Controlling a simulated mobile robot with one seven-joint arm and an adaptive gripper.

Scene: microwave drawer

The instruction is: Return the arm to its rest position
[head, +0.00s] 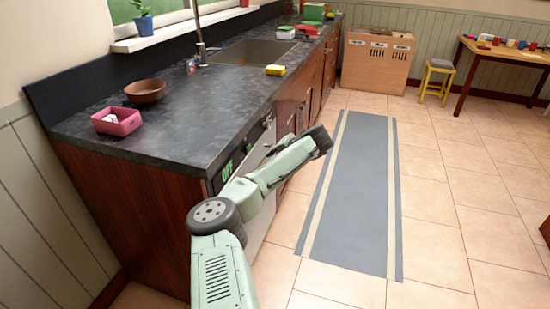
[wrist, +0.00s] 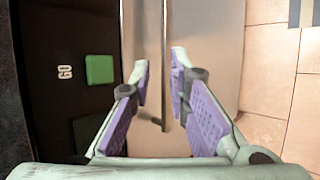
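My arm (head: 265,177) reaches along the front of the dark counter in the head view. The gripper itself is not clearly visible there. In the wrist view my gripper (wrist: 160,68) is open, with its two purple-padded fingers apart and nothing gripped. A thin metal handle bar (wrist: 164,40) shows between the fingers, in front of a pale metal drawer front (wrist: 205,25). I cannot tell whether the fingers touch the bar. Left of it is a black control panel (wrist: 62,110) with a green button (wrist: 99,69) and the word GO.
The counter (head: 190,120) holds a pink container (head: 116,122), a brown bowl (head: 145,91) and a sponge (head: 275,70) by the sink (head: 250,52). A grey floor mat (head: 355,200) and open tiled floor lie to the right. A yellow stool (head: 437,80) stands far back.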

